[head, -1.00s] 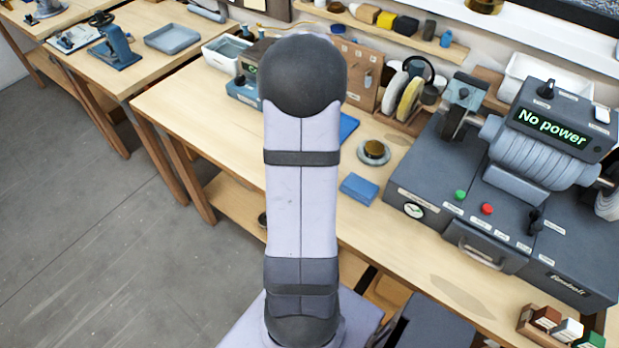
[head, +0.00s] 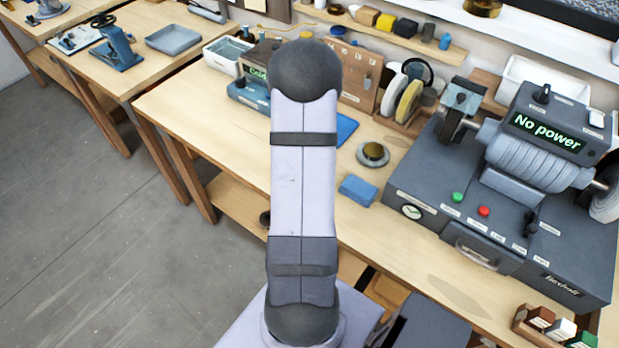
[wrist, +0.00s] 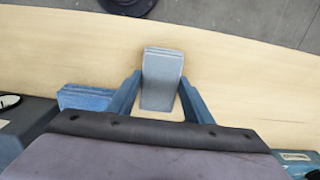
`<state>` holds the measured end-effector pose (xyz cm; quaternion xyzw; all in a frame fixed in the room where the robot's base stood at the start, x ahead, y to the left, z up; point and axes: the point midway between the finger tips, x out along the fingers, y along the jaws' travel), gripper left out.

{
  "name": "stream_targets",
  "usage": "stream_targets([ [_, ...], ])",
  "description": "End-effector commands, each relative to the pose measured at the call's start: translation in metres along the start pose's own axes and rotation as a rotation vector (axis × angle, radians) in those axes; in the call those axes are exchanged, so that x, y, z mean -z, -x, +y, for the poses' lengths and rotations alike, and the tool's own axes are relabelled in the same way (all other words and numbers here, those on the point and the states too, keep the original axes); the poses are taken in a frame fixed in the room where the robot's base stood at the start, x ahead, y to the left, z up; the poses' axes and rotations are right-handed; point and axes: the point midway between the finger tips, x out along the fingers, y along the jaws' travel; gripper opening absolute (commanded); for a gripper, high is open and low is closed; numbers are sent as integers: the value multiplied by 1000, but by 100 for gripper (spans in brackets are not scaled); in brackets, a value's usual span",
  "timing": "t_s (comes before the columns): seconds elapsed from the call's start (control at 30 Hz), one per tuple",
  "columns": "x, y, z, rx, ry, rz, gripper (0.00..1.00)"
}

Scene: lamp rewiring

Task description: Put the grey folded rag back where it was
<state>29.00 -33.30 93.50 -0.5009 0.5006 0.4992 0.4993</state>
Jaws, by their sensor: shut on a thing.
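The grey folded rag (wrist: 162,75) stands out in the wrist view as a layered grey block between the two blue fingers. My gripper (wrist: 160,92) is shut on it, over the pale wooden workbench (wrist: 240,65). I cannot tell whether the rag touches the bench top. In the head view my own arm hides the gripper and the rag.
A blue folded block (head: 358,189) lies on the workbench, close to the gripper in the wrist view (wrist: 85,97). Near it are a round dish (head: 373,155) and the large grey machine (head: 480,190) reading "No power". The bench's left part is clear.

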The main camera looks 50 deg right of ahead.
Motion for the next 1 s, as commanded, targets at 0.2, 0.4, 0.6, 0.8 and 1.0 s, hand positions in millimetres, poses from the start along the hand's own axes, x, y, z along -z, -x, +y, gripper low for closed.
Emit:
stream_targets([
  [0.2, 0, -3, 0, 0, 0, 0, 25],
  [0.4, 0, -3, 0, 0, 0, 0, 65],
  [0.6, 0, -3, 0, 0, 0, 0, 65],
  [0.8, 0, 4, 0, 1, 0, 1, 65],
  [1.0, 1, 26, -1, 2, 0, 4, 65],
])
